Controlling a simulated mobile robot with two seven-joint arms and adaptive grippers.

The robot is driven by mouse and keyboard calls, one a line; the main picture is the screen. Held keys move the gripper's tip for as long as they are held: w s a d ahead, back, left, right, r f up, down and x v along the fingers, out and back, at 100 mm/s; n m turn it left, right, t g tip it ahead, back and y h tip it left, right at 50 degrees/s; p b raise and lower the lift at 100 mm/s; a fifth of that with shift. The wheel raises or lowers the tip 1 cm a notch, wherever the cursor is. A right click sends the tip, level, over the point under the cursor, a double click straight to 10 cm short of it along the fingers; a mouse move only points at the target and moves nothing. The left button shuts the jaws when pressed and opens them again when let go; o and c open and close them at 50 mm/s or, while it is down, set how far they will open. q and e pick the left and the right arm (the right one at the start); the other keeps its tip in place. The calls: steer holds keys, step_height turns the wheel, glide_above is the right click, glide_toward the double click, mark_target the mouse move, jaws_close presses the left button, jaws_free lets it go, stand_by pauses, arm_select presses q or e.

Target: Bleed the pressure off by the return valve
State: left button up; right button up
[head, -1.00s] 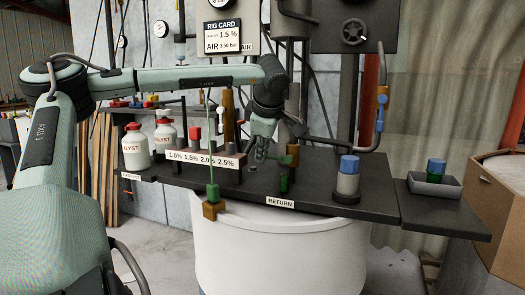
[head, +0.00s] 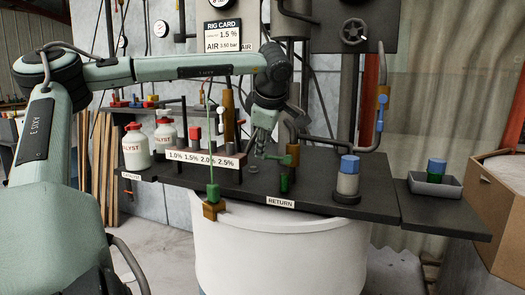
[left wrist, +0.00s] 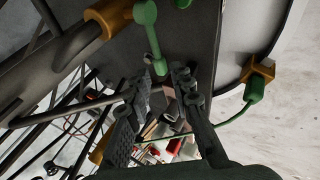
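The return valve (head: 291,146) is a brass-coloured body on the dark bench behind the RETURN label (head: 281,202). Its green lever (head: 277,158) points left, roughly level. In the left wrist view the lever (left wrist: 153,40) reaches down from the brass body (left wrist: 108,17), its knob close to my fingertips. My left gripper (head: 260,150) hangs just above and left of the lever's end. In the left wrist view its two fingers (left wrist: 161,78) are apart with nothing clearly held; whether they touch the knob I cannot tell. My right gripper is not in view.
A second brass fitting with a green top (head: 213,193) sits at the bench's front edge. A blue-capped cylinder (head: 347,180) stands right of the valve, with a grey tray (head: 435,187) beyond. Catalyst bottles (head: 136,148) and a percentage-labelled rack (head: 201,158) stand left. A white drum (head: 280,250) is below.

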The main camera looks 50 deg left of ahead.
arm_select(q)
steer(key=v, duration=0.9)
steer(key=shift+d+r, duration=0.2)
steer(key=shift+r, duration=0.05)
steer(key=shift+s, duration=0.1)
